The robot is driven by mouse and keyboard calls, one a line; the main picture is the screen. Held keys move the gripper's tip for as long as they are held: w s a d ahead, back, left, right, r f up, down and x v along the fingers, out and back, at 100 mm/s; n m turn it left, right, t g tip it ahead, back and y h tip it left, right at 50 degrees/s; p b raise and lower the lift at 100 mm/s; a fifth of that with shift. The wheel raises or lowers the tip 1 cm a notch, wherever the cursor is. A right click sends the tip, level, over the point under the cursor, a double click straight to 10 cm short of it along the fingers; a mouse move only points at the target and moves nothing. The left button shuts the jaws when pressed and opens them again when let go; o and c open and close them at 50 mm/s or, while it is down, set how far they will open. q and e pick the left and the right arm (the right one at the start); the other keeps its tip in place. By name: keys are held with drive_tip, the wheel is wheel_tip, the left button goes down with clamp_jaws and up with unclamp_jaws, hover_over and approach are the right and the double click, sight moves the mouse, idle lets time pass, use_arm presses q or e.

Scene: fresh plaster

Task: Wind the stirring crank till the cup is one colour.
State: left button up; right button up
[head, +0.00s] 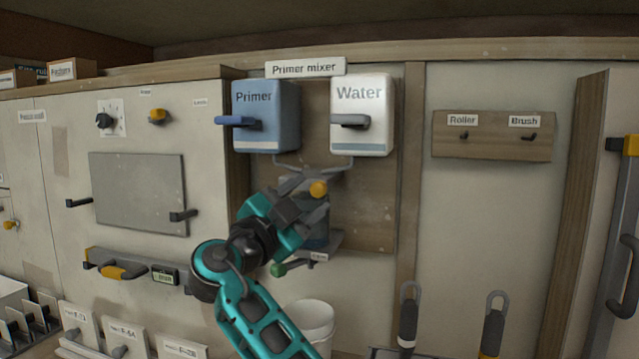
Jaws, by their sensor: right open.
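The primer mixer hangs on a wooden board (375,220) under a "Primer mixer" sign. An orange knob (318,188), apparently the stirring crank's handle, shows just beyond my right gripper (308,203). That gripper is open and right at the knob; I cannot tell whether they touch. The cup (318,236) stands below it on a small labelled shelf, partly hidden by my gripper. It looks dark grey-blue; its contents cannot be made out. A blue Primer tank (268,105) and a white Water tank (362,95) hang above, each with a lever. My left gripper is out of view.
A green knob (278,270) sticks out at lower left of the cup shelf, close to my right arm. A white bucket (312,318) stands below. A panel with handles fills the left.

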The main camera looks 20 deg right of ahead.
sight(316, 191)
drive_tip(key=x, duration=0.4)
drive_tip(key=shift+w+d+p, duration=0.1)
drive_tip(key=shift+d+p, duration=0.05)
drive_tip(key=shift+p, duration=0.15)
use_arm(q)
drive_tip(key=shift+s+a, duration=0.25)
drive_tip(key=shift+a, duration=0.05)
use_arm(e)
drive_tip(key=shift+d, duration=0.1)
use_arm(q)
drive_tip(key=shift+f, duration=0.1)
use_arm(e)
drive_tip(key=c, duration=1)
